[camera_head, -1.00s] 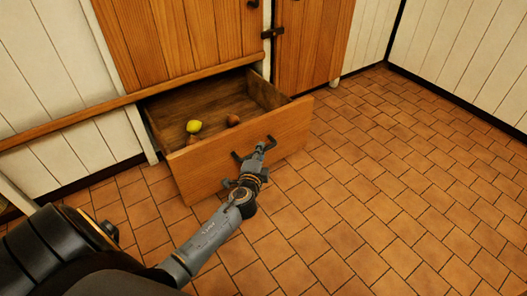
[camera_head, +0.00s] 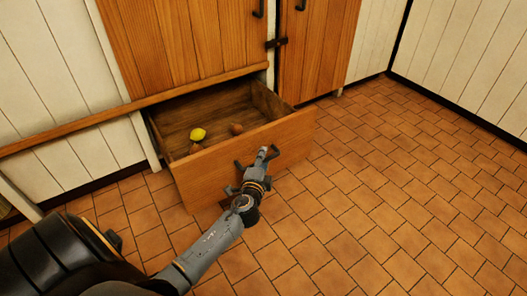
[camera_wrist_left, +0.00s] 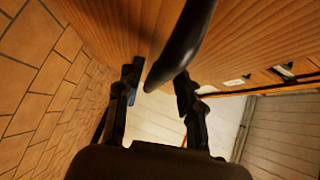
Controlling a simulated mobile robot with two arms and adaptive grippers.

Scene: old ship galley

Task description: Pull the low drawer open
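The low drawer (camera_head: 240,160) is pulled well out of the wooden cabinet, and its inside shows. A dark bar handle (camera_head: 239,164) is on its front; in the wrist view the handle (camera_wrist_left: 184,45) runs large and dark from the top down between the fingers. My left gripper (camera_head: 262,172) is at the drawer front by the handle. In the wrist view its fingers (camera_wrist_left: 158,80) are spread apart, one on each side of the handle; I see no clear grip on it. My right gripper is not in view.
A yellow fruit (camera_head: 198,134) and a brownish round one (camera_head: 237,129) lie in the drawer, with another partly hidden by its front. Cabinet doors (camera_head: 185,40) are shut above. The tiled floor (camera_head: 400,190) is clear to the right. White plank walls (camera_head: 465,60) stand behind.

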